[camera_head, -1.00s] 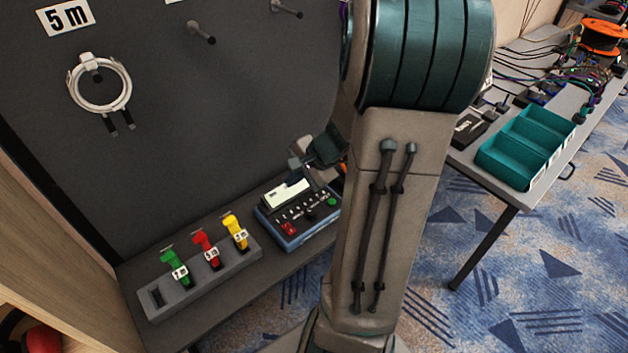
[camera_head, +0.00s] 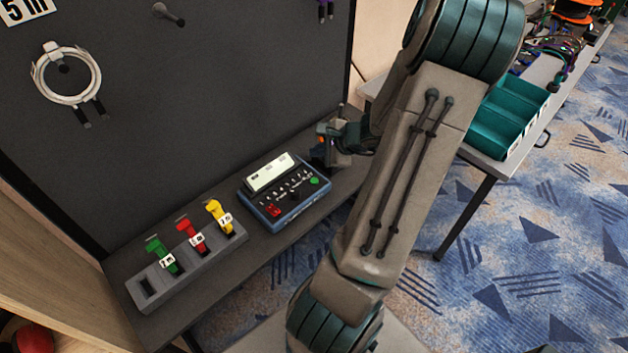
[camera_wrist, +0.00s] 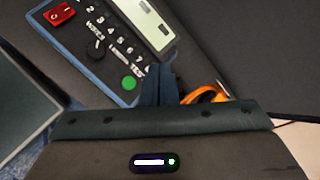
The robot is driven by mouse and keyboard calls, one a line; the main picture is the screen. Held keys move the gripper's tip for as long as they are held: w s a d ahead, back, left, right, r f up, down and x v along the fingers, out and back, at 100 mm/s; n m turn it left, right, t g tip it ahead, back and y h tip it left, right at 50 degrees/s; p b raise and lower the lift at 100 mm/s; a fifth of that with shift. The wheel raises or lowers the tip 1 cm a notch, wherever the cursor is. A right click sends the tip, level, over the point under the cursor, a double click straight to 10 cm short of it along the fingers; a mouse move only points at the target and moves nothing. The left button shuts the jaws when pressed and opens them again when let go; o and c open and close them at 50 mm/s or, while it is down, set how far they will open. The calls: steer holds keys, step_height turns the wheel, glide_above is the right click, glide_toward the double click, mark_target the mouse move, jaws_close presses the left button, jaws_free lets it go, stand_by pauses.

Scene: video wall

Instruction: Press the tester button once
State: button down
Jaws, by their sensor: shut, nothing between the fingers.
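The tester (camera_head: 285,191) is a blue-edged box with a dark face, lying on the dark shelf below the board. Its green round button (camera_head: 314,181) is at its right end, and a red switch (camera_head: 273,210) is at its left. In the wrist view the green button (camera_wrist: 129,83), marked TEST, is just left of my gripper's fingertips (camera_wrist: 160,72). My gripper (camera_head: 322,143) is shut and empty, beside the tester's right end. It looks apart from the button; its exact height above the shelf is hard to tell.
A grey rack (camera_head: 188,264) with green, red and yellow tagged tools stands left of the tester. A white cable coil (camera_head: 66,76) hangs on the board. A table with teal bins (camera_head: 507,115) is at the right. An orange item (camera_wrist: 206,93) shows beside my fingers.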

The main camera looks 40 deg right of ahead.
steer(key=b, duration=0.6)
glide_above(318, 182)
step_height(318, 182, down, 7)
steer(key=shift+a+f, duration=0.1)
steer(key=shift+f, duration=0.1)
steer(key=shift+f+b, duration=0.6)
steer(key=shift+f, duration=0.1)
stand_by(1.0)
steer(key=shift+f+b, duration=0.3)
steer(key=shift+b, duration=0.3)
steer(key=shift+f+b, duration=0.4)
steer(key=shift+b, duration=0.1)
stand_by(0.4)
steer(key=shift+r, duration=0.1)
steer(key=shift+r+p, duration=0.55)
steer(key=shift+r, duration=0.2)
steer(key=shift+r+p, duration=1.75)
steer(key=shift+r, duration=0.75)
